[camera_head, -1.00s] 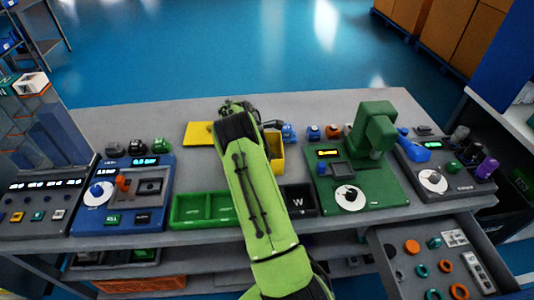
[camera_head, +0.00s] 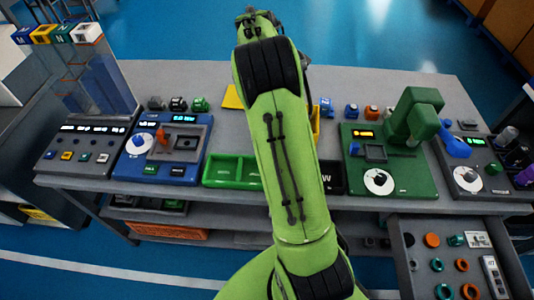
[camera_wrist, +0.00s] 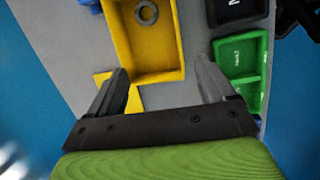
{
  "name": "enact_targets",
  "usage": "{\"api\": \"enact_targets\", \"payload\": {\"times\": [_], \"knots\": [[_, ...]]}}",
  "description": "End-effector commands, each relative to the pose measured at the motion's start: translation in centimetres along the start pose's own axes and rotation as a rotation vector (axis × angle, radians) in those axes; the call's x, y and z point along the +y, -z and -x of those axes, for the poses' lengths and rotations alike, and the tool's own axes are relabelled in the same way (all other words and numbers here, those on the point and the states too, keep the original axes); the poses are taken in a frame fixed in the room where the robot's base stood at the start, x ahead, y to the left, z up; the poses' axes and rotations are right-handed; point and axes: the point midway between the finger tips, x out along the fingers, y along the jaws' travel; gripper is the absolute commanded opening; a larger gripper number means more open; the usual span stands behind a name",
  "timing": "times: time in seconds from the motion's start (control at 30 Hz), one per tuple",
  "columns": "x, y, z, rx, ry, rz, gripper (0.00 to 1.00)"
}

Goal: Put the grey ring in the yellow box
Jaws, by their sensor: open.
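The yellow box (camera_wrist: 128,45) is open and fills the top middle of the wrist view. The grey ring (camera_wrist: 146,12) lies inside it, near the top edge of that picture. My gripper (camera_wrist: 162,66) is open and empty, with its fingers spread at the near end of the box and apart from the ring. In the head view the yellow box (camera_head: 316,122) is mostly hidden behind my green arm, and only a strip of its right side shows. The ring cannot be made out there.
A green tray (camera_head: 228,171) stands in front, left of my arm. A blue device (camera_head: 160,150) is farther left, and a green machine (camera_head: 400,165) stands right. An open drawer (camera_head: 450,262) holds several rings.

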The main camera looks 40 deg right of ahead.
Motion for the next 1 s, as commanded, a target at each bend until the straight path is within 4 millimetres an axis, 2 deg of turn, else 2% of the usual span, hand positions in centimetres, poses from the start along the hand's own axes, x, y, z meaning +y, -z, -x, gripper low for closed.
{"api": "enact_targets", "payload": {"times": [0.03, 0.17, 0.2, 0.27, 0.3, 0.4, 0.5, 0.6, 0.7, 0.8, 1.0], "knots": [[-1.8, 0.2, 3.0, 0.052, -0.019, -0.063, 0.83], [-7.2, 0.7, 8.7, 0.18, -0.042, -0.232, 0.83], [-9.1, 0.7, 10.1, 0.218, -0.045, -0.28, 0.83], [-12.0, 0.5, 12.1, 0.276, -0.046, -0.35, 0.83], [-14.1, 0.4, 13.1, 0.312, -0.044, -0.393, 0.83], [-19.4, -0.2, 15.1, 0.402, -0.034, -0.499, 0.83], [-24.7, -1.2, 15.8, 0.486, -0.016, -0.598, 0.83], [-29.4, -2.2, 15.4, 0.556, 0.007, -0.688, 0.83], [-32.4, -2.9, 14.5, 0.601, 0.027, -0.756, 0.83], [-33.9, -3.2, 13.9, 0.622, 0.039, -0.793, 0.83], [-34.1, -3.3, 13.8, 0.624, 0.043, -0.804, 0.83]]}}
